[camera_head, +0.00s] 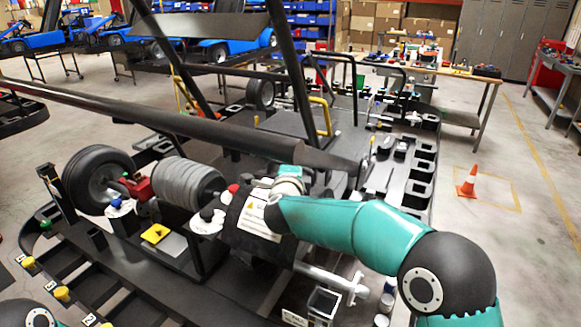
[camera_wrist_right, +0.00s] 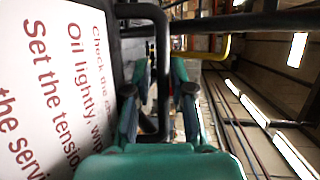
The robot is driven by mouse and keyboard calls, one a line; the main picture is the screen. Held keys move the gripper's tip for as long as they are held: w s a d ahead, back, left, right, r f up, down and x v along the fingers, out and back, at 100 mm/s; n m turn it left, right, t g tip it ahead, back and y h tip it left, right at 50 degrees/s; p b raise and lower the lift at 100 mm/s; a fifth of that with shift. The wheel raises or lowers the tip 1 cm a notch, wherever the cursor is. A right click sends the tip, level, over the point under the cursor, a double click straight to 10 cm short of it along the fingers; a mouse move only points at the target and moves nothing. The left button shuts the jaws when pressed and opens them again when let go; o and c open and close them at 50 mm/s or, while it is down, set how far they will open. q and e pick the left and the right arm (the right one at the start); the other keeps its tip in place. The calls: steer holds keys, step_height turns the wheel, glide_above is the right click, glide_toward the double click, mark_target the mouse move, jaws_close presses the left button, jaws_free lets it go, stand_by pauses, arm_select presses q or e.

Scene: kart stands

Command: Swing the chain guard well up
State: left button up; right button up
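The chain guard (camera_head: 240,225) is a dark cover with a white printed label, beside the grey ribbed cylinder in the head view. In the right wrist view its label (camera_wrist_right: 50,80) fills the left side, with red text about oiling and tension. A black bent bar handle (camera_wrist_right: 162,70) stands out beside the label. My right gripper (camera_wrist_right: 158,95) has its two fingers apart, with the bar between them and gaps visible on both sides. In the head view my right wrist (camera_head: 287,190) hides part of the guard and the fingertips. My left gripper is not in view.
A thick black tube (camera_head: 170,120) crosses above the guard. A grey ribbed cylinder (camera_head: 188,183) and a black wheel (camera_head: 97,178) stand to the left. A silver rod (camera_head: 325,277) lies low in front. An orange cone (camera_head: 468,182) stands on open floor at right.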

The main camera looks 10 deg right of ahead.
steer(key=shift+s+r, duration=0.1)
steer(key=v, duration=1.1)
steer(key=shift+s+a, duration=0.15)
steer(key=shift+s, duration=0.25)
